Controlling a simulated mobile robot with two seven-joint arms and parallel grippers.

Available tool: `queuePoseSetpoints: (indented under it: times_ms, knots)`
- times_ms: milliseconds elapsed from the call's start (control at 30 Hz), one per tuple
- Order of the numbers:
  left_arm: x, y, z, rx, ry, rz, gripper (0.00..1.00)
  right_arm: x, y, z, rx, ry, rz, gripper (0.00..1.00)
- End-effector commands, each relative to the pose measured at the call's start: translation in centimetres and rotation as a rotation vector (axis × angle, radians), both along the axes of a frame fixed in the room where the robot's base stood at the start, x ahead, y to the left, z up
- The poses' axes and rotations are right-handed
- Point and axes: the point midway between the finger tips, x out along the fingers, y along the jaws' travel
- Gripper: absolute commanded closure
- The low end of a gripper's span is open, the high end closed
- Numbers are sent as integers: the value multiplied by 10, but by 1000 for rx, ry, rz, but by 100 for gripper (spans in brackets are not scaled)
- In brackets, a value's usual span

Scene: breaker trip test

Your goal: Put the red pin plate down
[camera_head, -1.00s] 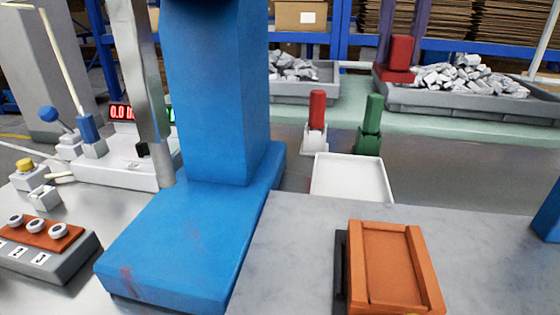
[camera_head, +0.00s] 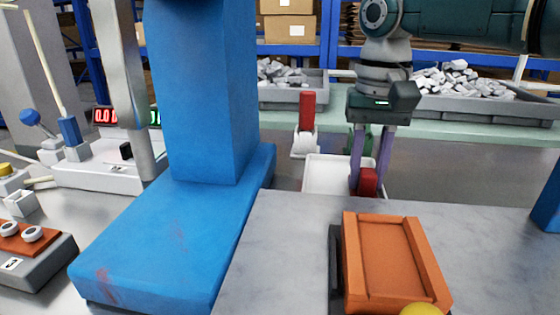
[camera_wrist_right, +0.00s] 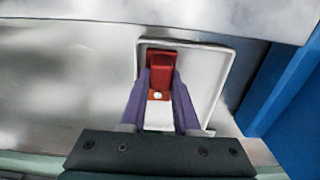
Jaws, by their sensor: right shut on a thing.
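My right gripper (camera_head: 369,178) points down over the white tray (camera_head: 323,176). Its two purple fingers are shut on the red pin plate (camera_head: 368,182), whose red block shows low between the fingertips. In the right wrist view the red pin plate (camera_wrist_right: 161,68) lies between the fingers (camera_wrist_right: 160,85), with a small white round spot on it. It appears within the outline of the tray (camera_wrist_right: 226,65), near one edge. I cannot tell whether it touches the tray floor. My left gripper is not in view.
A red-handled piece (camera_head: 307,112) stands left of the gripper; a green one (camera_head: 368,142) is partly hidden behind the fingers. A blue column (camera_head: 200,90) on a wide base stands at left. An orange tray (camera_head: 390,265) lies on the grey surface in front.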

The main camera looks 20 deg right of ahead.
Motion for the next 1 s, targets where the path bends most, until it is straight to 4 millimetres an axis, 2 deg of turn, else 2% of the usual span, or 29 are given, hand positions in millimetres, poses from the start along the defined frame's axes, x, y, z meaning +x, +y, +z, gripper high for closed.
queuePoseSetpoints:
  times_ms: [367, 400, 633, 867, 1000]
  knots:
    - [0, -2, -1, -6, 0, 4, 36, 0, 0, -4, 1, -1, -1, 100]
    - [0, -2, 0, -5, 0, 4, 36, 0, 0, -4, 2, -1, -1, 67]
    - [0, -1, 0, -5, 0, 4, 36, 0, 0, -3, 1, -1, 0, 41]
    - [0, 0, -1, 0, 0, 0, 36, 0, 0, -3, 0, -1, 0, 40]
    - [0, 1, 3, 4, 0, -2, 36, 1, 0, 7, 2, -3, 1, 40]
